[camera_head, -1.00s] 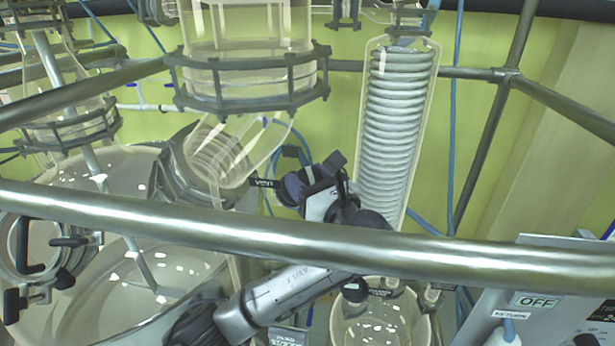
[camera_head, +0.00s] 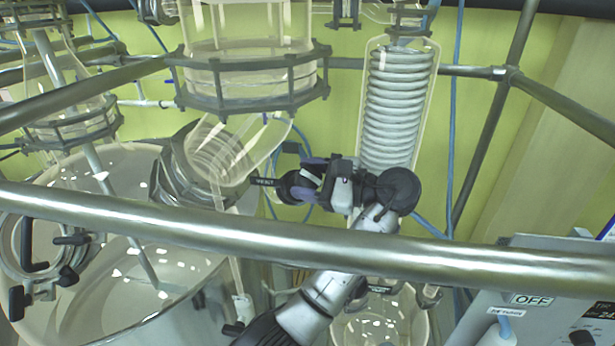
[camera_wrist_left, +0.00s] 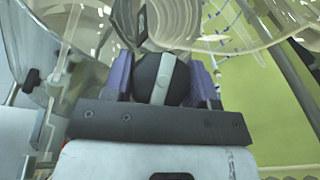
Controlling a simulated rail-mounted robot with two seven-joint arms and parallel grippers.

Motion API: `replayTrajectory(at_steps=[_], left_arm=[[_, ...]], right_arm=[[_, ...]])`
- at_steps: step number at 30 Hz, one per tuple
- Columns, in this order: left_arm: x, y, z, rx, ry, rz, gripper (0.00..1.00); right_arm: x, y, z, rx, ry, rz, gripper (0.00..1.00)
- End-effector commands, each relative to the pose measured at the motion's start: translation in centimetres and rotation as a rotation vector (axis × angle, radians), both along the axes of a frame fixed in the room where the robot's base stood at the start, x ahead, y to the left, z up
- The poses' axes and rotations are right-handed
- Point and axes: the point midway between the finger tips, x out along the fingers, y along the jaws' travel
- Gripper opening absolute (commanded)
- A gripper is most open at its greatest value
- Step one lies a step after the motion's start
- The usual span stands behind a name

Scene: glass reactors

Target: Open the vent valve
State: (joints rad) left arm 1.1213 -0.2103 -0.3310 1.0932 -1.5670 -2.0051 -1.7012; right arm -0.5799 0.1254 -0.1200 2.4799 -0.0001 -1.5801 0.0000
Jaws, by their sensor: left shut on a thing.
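The vent valve's small black label (camera_head: 264,182) reads VENT and sits right of the glass vessel neck. Its dark round knob (camera_head: 288,188) is just right of the label. My left gripper (camera_head: 302,187) is at the knob, with its purple finger pads around it. In the left wrist view, the black knob (camera_wrist_left: 165,80), with a pale bar across it, sits between the two purple fingers of my left gripper (camera_wrist_left: 160,78). The left gripper is shut on the knob. The knob's far side is hidden. My right gripper does not show.
A thick metal rail (camera_head: 450,258) crosses in front of my left arm. A coiled glass condenser (camera_head: 392,110) stands just behind and right of the gripper. A flanged glass vessel (camera_head: 250,85) hangs above. A control box (camera_head: 550,300) is at lower right.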

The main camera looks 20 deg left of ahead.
Motion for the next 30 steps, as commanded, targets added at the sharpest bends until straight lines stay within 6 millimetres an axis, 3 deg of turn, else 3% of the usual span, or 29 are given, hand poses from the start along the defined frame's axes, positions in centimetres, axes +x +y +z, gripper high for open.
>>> replayTrajectory(at_steps=[23, 24, 30], left_arm=[[-0.09, -0.05, 0.3, -0.031, -0.055, 0.059, 0.29], [-0.09, -0.04, 0.3, -0.031, -0.055, 0.059, 0.56], [-0.06, -0.02, 0.18, -0.032, -0.052, 0.058, 0.76]], right_arm=[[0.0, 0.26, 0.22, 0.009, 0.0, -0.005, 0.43], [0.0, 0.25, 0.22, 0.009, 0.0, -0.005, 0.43], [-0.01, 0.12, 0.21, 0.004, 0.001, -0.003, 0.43]])
